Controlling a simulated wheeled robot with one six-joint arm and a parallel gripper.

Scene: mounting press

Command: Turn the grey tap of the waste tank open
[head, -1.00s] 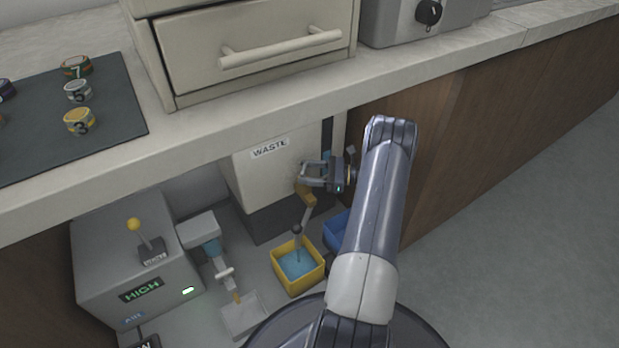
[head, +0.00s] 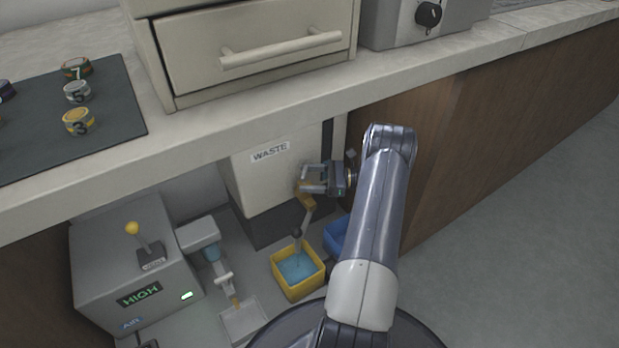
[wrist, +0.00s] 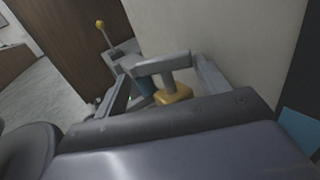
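The white waste tank (head: 285,178) stands under the counter, marked WASTE. Its tap has a brass body (head: 305,201) low on the tank's front, with a spout pointing down to a yellow tub (head: 290,292) holding blue liquid. In the wrist view, the tap's grey T-shaped handle (wrist: 163,64) stands on the brass body (wrist: 173,94). My gripper (head: 303,177) is at the tap, its fingers spread to either side of the handle. The fingers show in the wrist view (wrist: 163,80); the handle's bar spans most of the gap. I cannot tell if they touch it.
A grey machine (head: 120,270) with a yellow-knobbed lever and HIGH display stands left under the counter. A small tapped fixture (head: 200,235) is beside it. A blue tub (head: 338,236) is partly hidden behind my arm. The counter edge (head: 230,138) runs above my gripper.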

